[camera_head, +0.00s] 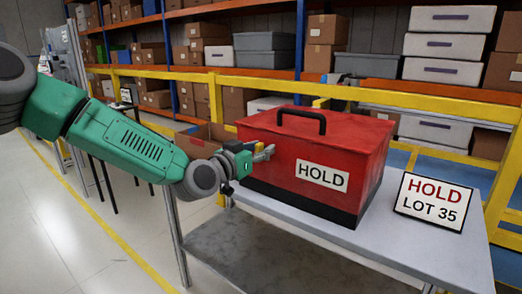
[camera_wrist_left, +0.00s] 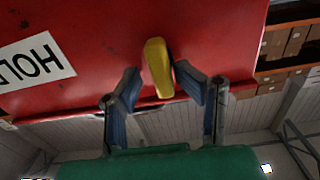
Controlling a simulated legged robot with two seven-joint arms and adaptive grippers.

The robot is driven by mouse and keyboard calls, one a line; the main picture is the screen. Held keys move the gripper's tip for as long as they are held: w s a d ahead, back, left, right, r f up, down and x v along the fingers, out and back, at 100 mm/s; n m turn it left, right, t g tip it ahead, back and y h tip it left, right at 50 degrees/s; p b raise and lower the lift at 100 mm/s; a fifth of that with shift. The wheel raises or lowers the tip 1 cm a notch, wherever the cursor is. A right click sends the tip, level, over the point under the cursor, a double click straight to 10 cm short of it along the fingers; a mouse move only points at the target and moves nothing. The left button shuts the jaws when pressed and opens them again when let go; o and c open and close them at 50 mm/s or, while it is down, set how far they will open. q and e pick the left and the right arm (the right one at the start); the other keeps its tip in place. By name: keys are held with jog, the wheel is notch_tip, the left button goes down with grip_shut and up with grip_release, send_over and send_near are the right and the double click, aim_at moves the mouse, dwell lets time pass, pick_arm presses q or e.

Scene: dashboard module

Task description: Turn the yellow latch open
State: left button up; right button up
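The yellow latch (camera_wrist_left: 158,68) shows in the left wrist view on the side of a red box (camera_wrist_left: 100,55). The red box (camera_head: 345,145) stands on a grey table in the head view, with a black handle on top and a HOLD label on its front. My left gripper (camera_head: 266,153) is at the box's left side. In the left wrist view the two fingers of my left gripper (camera_wrist_left: 158,88) are apart, one on each side of the latch, with small gaps visible. In the head view the gripper mostly hides the latch. My right gripper is in neither view.
A HOLD LOT 35 sign (camera_head: 434,201) stands on the table (camera_head: 395,242) to the right of the box. A yellow rail (camera_head: 430,98) runs behind the table, with loaded shelves beyond. An open cardboard box (camera_head: 200,140) shows behind my left arm.

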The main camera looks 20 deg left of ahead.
pick_arm(q)
jog(key=shift+w+a+f, duration=0.15)
jog(key=shift+a+f, duration=0.05)
jog(key=shift+a, duration=0.35)
jog(key=c, duration=0.4)
jog(key=shift+d+r, duration=0.1)
jog(key=shift+d, duration=0.1)
grip_shut()
jog(key=shift+d+r, duration=0.15)
jog(key=shift+d, duration=0.15)
jog(key=shift+a, duration=0.15)
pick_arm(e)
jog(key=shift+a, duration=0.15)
